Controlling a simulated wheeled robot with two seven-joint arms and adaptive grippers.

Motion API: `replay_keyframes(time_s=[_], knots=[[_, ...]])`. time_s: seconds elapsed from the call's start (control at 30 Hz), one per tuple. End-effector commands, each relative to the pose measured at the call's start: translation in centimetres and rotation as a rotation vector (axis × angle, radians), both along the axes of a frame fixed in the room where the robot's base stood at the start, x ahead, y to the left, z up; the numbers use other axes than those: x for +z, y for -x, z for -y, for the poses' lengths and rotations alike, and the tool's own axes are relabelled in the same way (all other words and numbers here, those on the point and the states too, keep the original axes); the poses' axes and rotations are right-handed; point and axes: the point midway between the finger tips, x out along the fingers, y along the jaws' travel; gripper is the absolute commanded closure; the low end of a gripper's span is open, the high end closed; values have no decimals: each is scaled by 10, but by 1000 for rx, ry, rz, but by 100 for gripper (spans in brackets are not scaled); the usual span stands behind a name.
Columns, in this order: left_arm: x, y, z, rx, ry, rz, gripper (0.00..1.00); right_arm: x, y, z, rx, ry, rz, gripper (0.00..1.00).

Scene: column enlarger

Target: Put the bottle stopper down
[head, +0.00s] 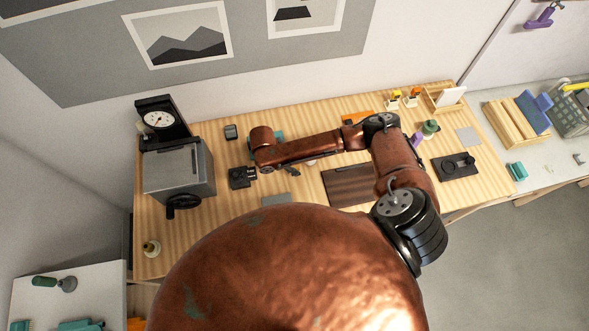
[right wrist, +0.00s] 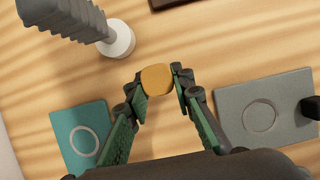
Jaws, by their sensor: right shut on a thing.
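The bottle stopper (right wrist: 156,79) is a rounded, orange-yellow piece in the right wrist view. It sits between the fingertips of my right gripper (right wrist: 158,88), which is shut on it. I cannot tell whether it touches the striped wooden table below. A teal plate with a pale ring (right wrist: 82,136) lies to the left of the fingers, and a grey plate with a round recess (right wrist: 262,115) lies to the right. In the head view my right gripper (head: 254,174) is a small dark shape over the table's left half. The stopper cannot be made out there. My left gripper is not in view.
A grey post on a white round base (right wrist: 118,42) stands close beyond the fingers. A grey box with a handwheel (head: 180,173) and a dial gauge (head: 158,119) are at the table's left. A dark brown board (head: 350,186) lies right of the gripper.

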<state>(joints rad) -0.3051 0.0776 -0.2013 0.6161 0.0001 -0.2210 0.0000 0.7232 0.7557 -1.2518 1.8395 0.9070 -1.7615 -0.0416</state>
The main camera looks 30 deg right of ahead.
Motion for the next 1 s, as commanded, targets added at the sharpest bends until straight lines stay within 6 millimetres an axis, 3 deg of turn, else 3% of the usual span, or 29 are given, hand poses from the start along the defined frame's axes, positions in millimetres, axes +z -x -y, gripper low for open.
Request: replay_keyframes(time_s=[0.33,0.73,0.77,1.0], knots=[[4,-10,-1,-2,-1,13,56,-36,-5,5,-1,0,0,95],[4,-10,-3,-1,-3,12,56,-42,-5,5,0,-1,0,95],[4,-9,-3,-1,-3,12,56,-41,-5,4,0,-1,0,77],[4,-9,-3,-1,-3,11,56,-41,-5,5,-1,-1,2,61]])
